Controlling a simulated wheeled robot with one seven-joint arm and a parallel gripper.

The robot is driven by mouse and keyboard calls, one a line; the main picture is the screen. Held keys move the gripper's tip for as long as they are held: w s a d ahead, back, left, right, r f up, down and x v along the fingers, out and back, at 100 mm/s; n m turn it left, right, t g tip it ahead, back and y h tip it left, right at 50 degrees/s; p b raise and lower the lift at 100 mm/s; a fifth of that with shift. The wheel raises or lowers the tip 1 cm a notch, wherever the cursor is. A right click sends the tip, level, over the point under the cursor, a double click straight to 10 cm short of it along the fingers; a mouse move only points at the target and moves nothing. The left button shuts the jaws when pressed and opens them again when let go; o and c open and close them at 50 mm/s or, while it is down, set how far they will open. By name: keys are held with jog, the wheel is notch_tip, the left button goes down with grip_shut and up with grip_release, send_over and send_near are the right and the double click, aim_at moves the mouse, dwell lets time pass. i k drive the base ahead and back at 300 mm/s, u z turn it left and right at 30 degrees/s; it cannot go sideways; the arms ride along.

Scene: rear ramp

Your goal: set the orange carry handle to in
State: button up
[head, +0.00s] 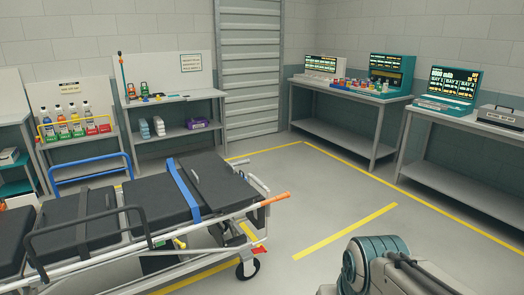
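A wheeled stretcher with black pads and a pale metal frame (120,254) stands at the left and centre. The orange carry handle (274,199) is at the right end of its near side rail and points out past the pads, to the right and slightly up. A part of my arm, grey with a teal joint, shows at the bottom right, apart from the handle. My gripper is outside the picture, so its state does not show.
A blue strap (184,188) crosses the pads. A red pedal (259,249) and a black caster (247,269) are below the handle end. Yellow lines (345,231) mark clear floor to the right. Benches with monitors (391,71) line the right wall; shelves (175,97) stand behind.

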aim_at(287, 194)
jog(key=u, duration=0.15)
jog(key=i, duration=2.6)
jog(key=z, duration=0.35)
